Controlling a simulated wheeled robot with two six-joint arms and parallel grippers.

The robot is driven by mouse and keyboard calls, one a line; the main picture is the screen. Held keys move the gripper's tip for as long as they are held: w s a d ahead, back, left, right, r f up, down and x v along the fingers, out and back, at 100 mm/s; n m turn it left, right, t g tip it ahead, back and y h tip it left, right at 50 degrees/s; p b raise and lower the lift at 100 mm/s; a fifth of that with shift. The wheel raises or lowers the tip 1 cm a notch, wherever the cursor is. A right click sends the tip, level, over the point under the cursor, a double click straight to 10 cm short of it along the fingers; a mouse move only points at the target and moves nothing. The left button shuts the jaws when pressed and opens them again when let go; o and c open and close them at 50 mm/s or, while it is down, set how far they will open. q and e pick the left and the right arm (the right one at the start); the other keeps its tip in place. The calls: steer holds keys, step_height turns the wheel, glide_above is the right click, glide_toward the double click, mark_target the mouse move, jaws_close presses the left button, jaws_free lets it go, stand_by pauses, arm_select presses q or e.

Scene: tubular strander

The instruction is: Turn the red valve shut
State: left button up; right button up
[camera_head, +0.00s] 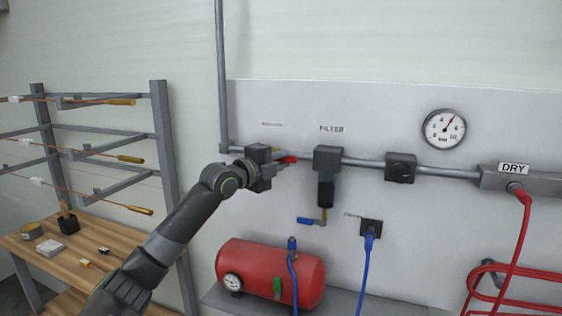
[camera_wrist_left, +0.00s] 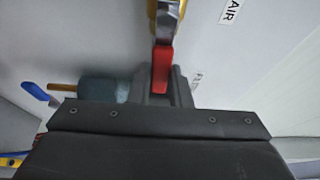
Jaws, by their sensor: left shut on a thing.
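The red valve handle (camera_head: 289,159) shows just beyond my left gripper (camera_head: 277,161), at the grey pipe on the wall panel. My left gripper is shut on this handle. In the head view the gripper covers most of the valve, so the handle's exact angle to the pipe is hard to tell. My right gripper is not in view.
Right of the valve are the filter (camera_head: 326,160) with a blue lever (camera_head: 307,220) below, a dark regulator (camera_head: 400,168) and a gauge (camera_head: 443,129). A red tank (camera_head: 270,274) stands below. A wooden bench (camera_head: 108,238) and wire rack (camera_head: 100,137) are left.

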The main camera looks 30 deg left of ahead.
arm_select(q)
jaws_close()
steer(key=shift+r+n, duration=0.1)
steer(key=shift+n, duration=0.2)
steer(key=a+r+n+t+y+b, duration=0.2)
steer(key=n+y+b, duration=0.2)
steer(key=n+b, duration=0.3)
steer(key=s+a+r+n+t+y+b, duration=0.1)
steer(key=n+b, duration=0.6)
steer(key=n, duration=0.8)
steer(key=shift+s+a+r+t+y, duration=0.15)
steer(key=shift+a+r+t+y, duration=0.45)
steer(key=shift+a+r+y, duration=0.85)
steer(key=shift+d+f, duration=0.15)
steer(key=shift+d, duration=0.05)
